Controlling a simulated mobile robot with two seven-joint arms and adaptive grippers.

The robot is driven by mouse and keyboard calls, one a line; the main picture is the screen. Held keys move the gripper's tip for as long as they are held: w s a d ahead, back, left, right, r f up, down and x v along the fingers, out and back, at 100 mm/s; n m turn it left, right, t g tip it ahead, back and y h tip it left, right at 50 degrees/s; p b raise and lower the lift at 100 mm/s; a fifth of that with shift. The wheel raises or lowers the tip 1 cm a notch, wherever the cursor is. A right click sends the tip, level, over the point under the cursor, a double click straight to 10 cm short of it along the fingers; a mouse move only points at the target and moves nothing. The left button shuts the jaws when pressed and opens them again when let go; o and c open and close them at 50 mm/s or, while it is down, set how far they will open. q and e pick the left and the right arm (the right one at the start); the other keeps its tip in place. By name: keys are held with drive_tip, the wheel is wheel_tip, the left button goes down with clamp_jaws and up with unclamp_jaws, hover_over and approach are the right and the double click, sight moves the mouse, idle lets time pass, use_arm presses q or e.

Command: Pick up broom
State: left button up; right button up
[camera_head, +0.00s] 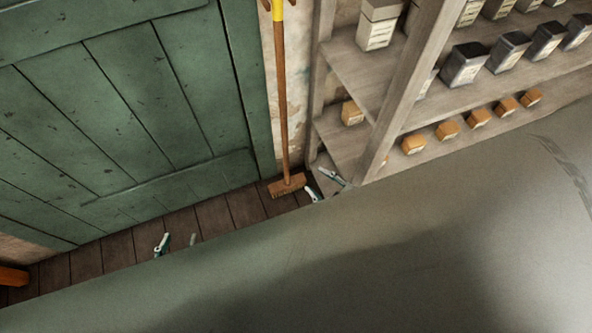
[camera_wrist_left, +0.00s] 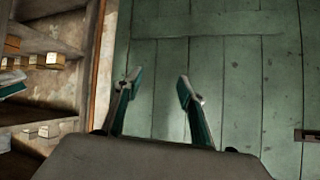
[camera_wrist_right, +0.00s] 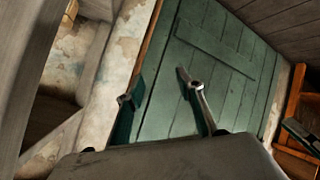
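The broom (camera_head: 282,95) stands nearly upright between the green door and the shelves in the head view. It has a brown wooden handle, a yellow part near the top and a brown head (camera_head: 287,186) on the floor. Its top is cut off by the frame. My left gripper (camera_head: 178,243) is low in front of the door, left of the broom head, with its fingers apart and empty. My right gripper (camera_head: 325,185) is just right of the broom head, not visibly touching it. The right wrist view also shows its fingers (camera_wrist_right: 158,90) apart with nothing between them.
Wooden shelves (camera_head: 400,95) with boxes and dark jars stand close on the right. The green door (camera_head: 130,100) fills the left. A strip of plank floor (camera_head: 215,215) is clear before it. A large grey surface hides the lower part of the head view.

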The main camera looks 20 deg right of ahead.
drive_tip(key=w+r+n+t, duration=0.2)
drive_tip(key=w+r+n, duration=0.4)
drive_tip(key=w+n, duration=0.3)
drive_tip(key=n+t+y+p, duration=0.15)
drive_tip(key=n+t, duration=0.25)
drive_tip(key=n, duration=1.6)
approach(283, 58)
drive_tip(key=w+a+f, duration=0.2)
drive_tip(key=w, duration=0.1)
drive_tip(key=shift+h, duration=0.25)
drive_tip(key=w, duration=0.2)
drive_tip(key=w+r, duration=0.1)
drive_tip(key=w, duration=0.2)
drive_tip(key=w+r, duration=0.1)
drive_tip(key=w, duration=0.1)
drive_tip(key=shift+w+a+p, duration=0.25)
drive_tip(key=shift+w+p, duration=0.05)
drive_tip(key=shift+p, duration=0.1)
drive_tip(key=shift+w+f, duration=0.1)
drive_tip(key=shift+w, duration=0.15)
drive_tip(key=shift+c, duration=0.4)
clamp_jaws()
drive_tip(key=shift+r, duration=0.2)
